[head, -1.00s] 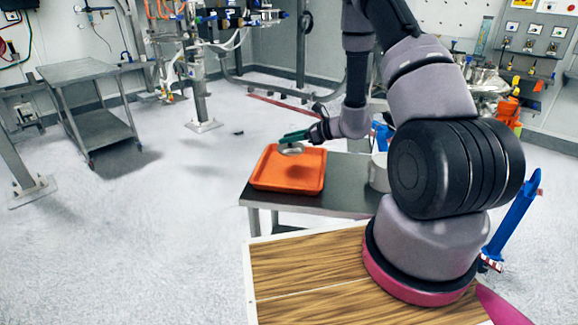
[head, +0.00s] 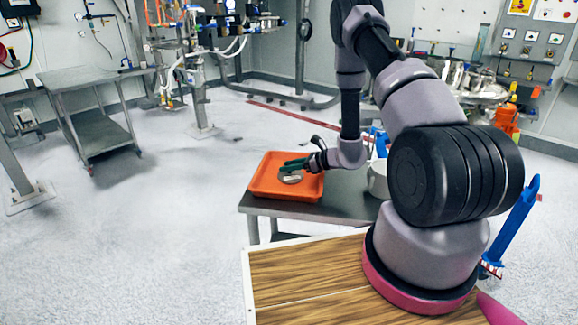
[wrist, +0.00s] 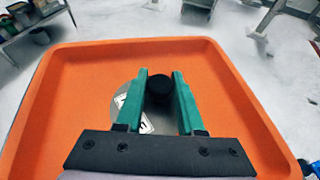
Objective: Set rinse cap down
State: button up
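The rinse cap, a grey metal disc (head: 290,179) with a black knob, is low inside the orange tray (head: 259,184). In the wrist view, the black knob (wrist: 160,89) lies between the two green fingers of my gripper (wrist: 161,76) and fills the gap at their tips. My gripper (head: 293,166) reaches in from the right and appears shut on the knob.
The orange tray stands on a grey metal table (head: 340,198) with a pale round container (head: 377,178) to its right. The tray floor around the cap is clear. A grey cart (head: 92,105) stands at the left, with open floor between.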

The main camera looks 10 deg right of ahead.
jog(key=shift+o, duration=1.4)
jog(key=shift+r, duration=0.15)
jog(key=v, duration=1.2)
jog(key=s+a+r+n+g, duration=0.3)
jog(key=s+a+r+n, duration=0.15)
jog(key=r, duration=0.65)
jog(key=s+a+r+n+g, duration=0.3)
jog(key=r+n, duration=0.3)
jog(key=r, duration=0.5)
jog(key=s+d+r+n+t+h, duration=0.2)
jog(key=s+r+n+h, duration=0.2)
jog(key=s+r, duration=0.4)
jog(key=s+d+r+n+t+h, duration=0.2)
jog(key=s+r+n+h, duration=0.3)
jog(key=s+r, duration=0.3)
jog(key=shift+d+r+n+t, duration=0.3)
jog(key=shift+r+n+t, duration=0.35)
jog(key=shift+n, duration=0.1)
jog(key=shift+s, duration=0.15)
